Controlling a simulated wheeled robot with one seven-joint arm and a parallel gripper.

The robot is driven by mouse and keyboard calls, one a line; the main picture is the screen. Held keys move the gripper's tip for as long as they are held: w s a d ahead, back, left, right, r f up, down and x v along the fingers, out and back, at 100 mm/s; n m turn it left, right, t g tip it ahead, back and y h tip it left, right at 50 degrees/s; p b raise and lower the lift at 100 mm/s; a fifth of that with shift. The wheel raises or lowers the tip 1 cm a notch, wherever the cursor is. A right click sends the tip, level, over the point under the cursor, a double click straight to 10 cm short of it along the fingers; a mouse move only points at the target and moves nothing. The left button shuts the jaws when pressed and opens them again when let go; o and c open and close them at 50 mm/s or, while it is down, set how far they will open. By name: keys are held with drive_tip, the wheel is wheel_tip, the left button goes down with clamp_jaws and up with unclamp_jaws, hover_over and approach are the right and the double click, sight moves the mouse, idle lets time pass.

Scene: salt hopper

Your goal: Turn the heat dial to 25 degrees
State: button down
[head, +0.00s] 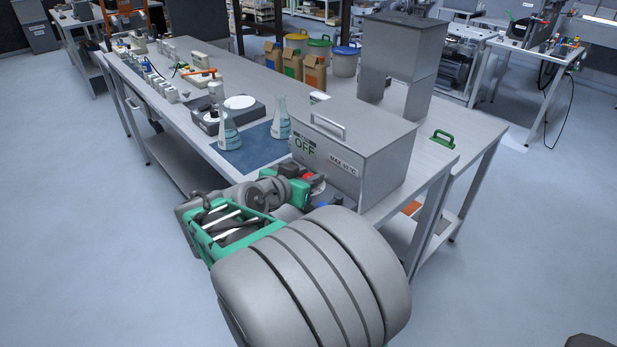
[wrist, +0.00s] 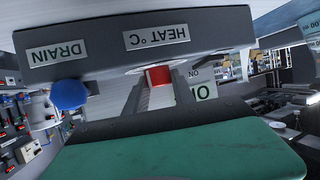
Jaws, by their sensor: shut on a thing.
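The heat dial is a red knob (wrist: 158,76) below the HEAT °C label (wrist: 156,37), which reads upside down in the wrist view. The dial sits on the front of a grey metal box (head: 385,165) at the near end of the bench. My gripper (wrist: 157,88) is shut on the dial, with a finger on each side. In the head view my gripper (head: 303,187) is at the box's lower front, mostly hidden by my arm. The dial's scale and setting cannot be read.
A blue drain knob (wrist: 70,94) is beside the dial under the DRAIN label. The box carries an OFF sign (head: 305,148) and a MAX 40 °C label (head: 343,167). Two flasks (head: 229,130) stand on a blue mat (head: 245,155) to the left.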

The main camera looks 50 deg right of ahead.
drive_tip(key=c, duration=1.3)
unclamp_jaws()
drive_tip(key=shift+f, duration=0.15)
drive_tip(key=v, duration=0.6)
drive_tip(key=shift+w+a, duration=0.1)
drive_tip(key=shift+a, duration=0.15)
drive_tip(key=shift+s+a+r, duration=0.2)
drive_tip(key=shift+a+r, duration=0.2)
drive_tip(key=shift+a, duration=0.1)
